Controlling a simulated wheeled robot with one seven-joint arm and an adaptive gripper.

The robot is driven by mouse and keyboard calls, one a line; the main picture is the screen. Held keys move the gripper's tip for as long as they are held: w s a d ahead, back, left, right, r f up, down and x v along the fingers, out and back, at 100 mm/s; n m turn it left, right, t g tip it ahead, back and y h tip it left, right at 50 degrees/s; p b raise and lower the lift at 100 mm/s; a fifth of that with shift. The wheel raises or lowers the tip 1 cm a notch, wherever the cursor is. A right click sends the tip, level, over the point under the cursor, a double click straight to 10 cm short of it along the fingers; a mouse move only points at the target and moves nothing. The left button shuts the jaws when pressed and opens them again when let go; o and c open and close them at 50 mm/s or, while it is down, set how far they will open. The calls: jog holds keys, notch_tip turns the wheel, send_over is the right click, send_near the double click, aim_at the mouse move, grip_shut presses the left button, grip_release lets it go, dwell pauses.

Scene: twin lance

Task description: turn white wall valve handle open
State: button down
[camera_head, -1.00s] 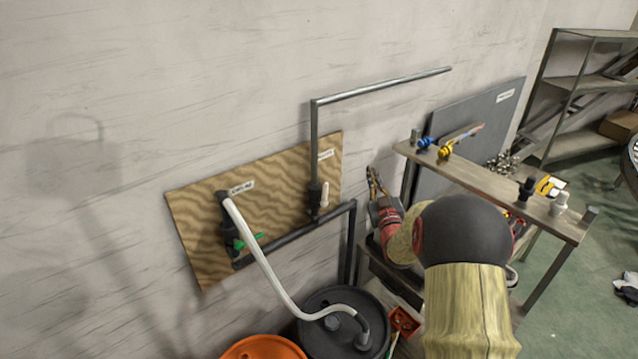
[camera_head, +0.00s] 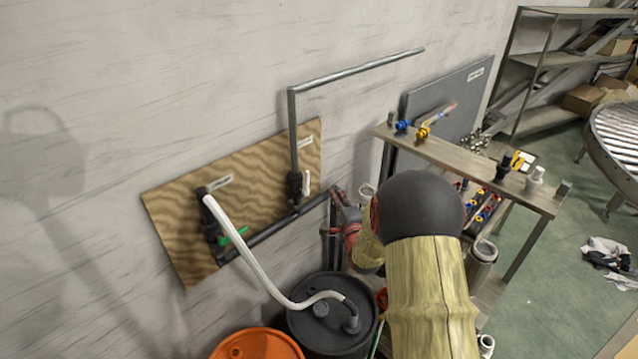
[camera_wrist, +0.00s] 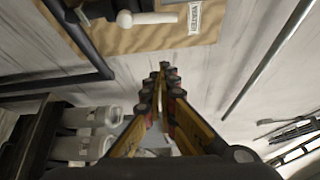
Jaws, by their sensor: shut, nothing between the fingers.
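The white valve handle (camera_head: 307,184) stands upright beside a dark valve body (camera_head: 294,186) on a wood-grain wall board (camera_head: 262,172). In the wrist view the white handle (camera_wrist: 146,18) shows at the upper left, in front of the board (camera_wrist: 150,40). My gripper (camera_head: 336,192) is below and to the right of the handle in the head view, apart from it, and partly hidden by my arm. In the wrist view my gripper (camera_wrist: 165,75) has its fingertips together and holds nothing.
A dark pipe (camera_head: 285,228) runs below the valves. A green handle (camera_head: 233,236) and a white hose (camera_head: 250,250) are at the left. A black drum (camera_head: 310,335) and an orange drum (camera_head: 255,345) stand below. A shelf (camera_head: 470,160) with fittings is at the right.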

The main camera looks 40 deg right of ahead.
jog(key=w+p, duration=0.4)
jog(key=w, duration=0.5)
jog(key=shift+w, duration=0.2)
jog(key=shift+f, duration=0.1)
jog(key=shift+a, duration=0.1)
jog(key=shift+b, duration=0.3)
